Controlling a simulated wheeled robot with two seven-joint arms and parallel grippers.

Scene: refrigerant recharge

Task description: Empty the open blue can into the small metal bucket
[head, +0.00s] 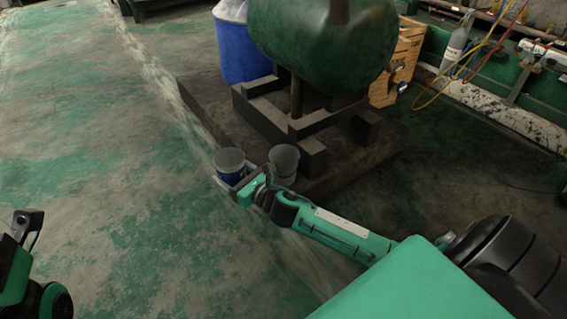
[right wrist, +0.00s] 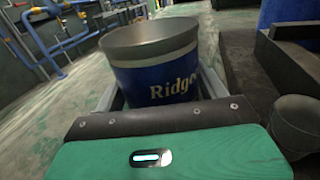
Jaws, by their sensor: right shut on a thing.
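The blue can (head: 229,163) has a grey top and is held at the end of my right arm, upright or nearly so. In the right wrist view the can (right wrist: 158,72) shows the lettering "Ridge" and sits between the fingers. My right gripper (head: 229,178) is shut on it. The small metal bucket (head: 285,160) stands just right of the can on the dark platform's edge, partly hidden by my gripper. It also shows at the right of the right wrist view (right wrist: 299,122). My left gripper (head: 27,228) is at the left edge, away from both; its jaw opening is unclear.
A large green tank (head: 325,45) rests on dark beams above a low platform (head: 370,150). A blue barrel (head: 240,50) and a wooden crate (head: 400,62) stand behind. Hoses and a gas cylinder (head: 455,45) are at the back right. The floor at left is clear.

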